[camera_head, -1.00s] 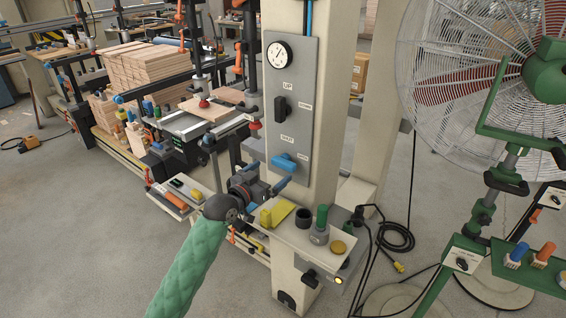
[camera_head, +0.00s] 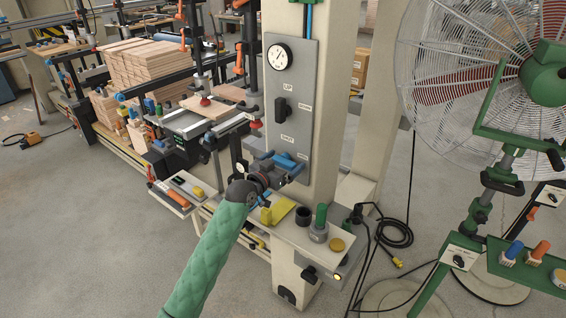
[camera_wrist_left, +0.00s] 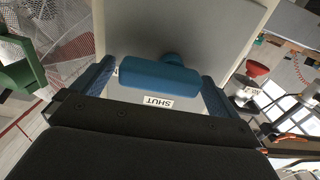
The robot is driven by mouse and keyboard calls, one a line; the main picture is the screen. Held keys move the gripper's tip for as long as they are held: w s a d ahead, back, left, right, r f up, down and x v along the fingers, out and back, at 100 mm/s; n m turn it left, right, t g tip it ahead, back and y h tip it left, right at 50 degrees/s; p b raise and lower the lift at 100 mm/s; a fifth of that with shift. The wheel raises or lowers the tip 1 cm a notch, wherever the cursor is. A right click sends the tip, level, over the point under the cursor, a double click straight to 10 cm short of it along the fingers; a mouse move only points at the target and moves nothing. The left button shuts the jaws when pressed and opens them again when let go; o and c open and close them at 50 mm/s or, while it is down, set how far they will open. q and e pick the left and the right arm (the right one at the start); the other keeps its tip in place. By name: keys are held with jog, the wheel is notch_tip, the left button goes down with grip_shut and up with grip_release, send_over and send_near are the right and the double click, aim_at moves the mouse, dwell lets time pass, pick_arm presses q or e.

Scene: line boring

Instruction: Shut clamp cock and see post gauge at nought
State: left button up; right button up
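The clamp cock is a blue bar handle (camera_head: 284,159) low on the grey panel (camera_head: 298,75) of the post. It lies roughly level, below a SHUT label (camera_head: 288,139); a smaller label at its right is partly covered. The round white post gauge (camera_head: 279,56) is at the panel's top; its needle is too small to read. My left gripper (camera_head: 285,168) is at the handle. In the left wrist view the blue handle (camera_wrist_left: 160,80) lies between my open left fingers (camera_wrist_left: 155,88), one near each end, with gaps visible. My right gripper is out of view.
A black lever (camera_head: 281,107) with UP and DOWN labels sits above the cock. Below is a shelf (camera_head: 290,233) with a yellow block, a black cup and a green-handled tool (camera_head: 320,220). A tool tray (camera_head: 184,190) is at left, a large caged fan (camera_head: 480,80) at right.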

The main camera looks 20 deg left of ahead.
pick_arm(q)
jog(key=c, duration=1)
jog(key=shift+o, duration=0.2)
